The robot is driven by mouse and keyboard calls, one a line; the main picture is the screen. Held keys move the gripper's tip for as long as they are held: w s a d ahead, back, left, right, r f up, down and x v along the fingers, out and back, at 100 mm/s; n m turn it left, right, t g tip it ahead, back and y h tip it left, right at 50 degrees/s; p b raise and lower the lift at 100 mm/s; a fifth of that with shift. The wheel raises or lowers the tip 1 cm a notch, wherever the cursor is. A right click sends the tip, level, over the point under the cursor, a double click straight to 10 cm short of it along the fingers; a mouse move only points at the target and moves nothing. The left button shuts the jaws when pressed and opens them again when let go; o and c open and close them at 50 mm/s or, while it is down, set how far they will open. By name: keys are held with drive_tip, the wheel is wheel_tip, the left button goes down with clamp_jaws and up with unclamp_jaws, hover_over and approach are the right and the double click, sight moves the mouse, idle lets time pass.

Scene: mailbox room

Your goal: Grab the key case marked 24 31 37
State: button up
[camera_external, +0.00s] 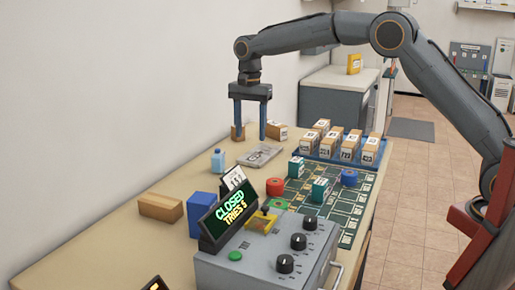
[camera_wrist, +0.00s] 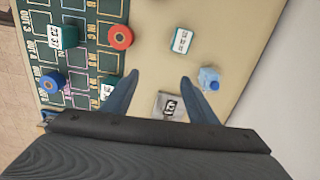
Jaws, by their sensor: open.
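My gripper (camera_external: 250,132) is open and empty above the far left part of the table, pointing down. In the wrist view its fingers (camera_wrist: 160,77) are spread apart. I cannot read 24 31 37 on anything, so I cannot tell which thing is the key case. Small teal boxes with white number labels stand on the green mat: one (camera_external: 295,168) near its far left corner, also in the wrist view (camera_wrist: 107,90), and another (camera_external: 320,190) nearer the middle, also in the wrist view (camera_wrist: 62,37). A flat grey item (camera_external: 258,155) with a dark mark lies just this side of my gripper.
A blue tray (camera_external: 319,155) holds several numbered cardboard boxes. A small blue bottle (camera_external: 218,160) stands near the wall side. Cardboard boxes (camera_external: 277,131) stand near my fingers. A grey console (camera_external: 262,262) with a "CLOSED TRIES 5" display (camera_external: 229,213) fills the near end.

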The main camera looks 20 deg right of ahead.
drive_tip(key=shift+m, duration=0.6)
drive_tip(key=a+f, duration=0.4)
drive_tip(key=s+a+f, duration=0.1)
drive_tip(key=a+f, duration=0.2)
drive_tip(key=shift+s+d+f+p, duration=0.1)
drive_tip(key=shift+f+p, duration=0.5)
drive_tip(key=shift+f, duration=1.35)
drive_tip(key=shift+s+d+f+p, duration=0.1)
drive_tip(key=shift+f+p, duration=0.5)
drive_tip(key=shift+f, duration=1.35)
drive_tip(key=c, duration=1.2)
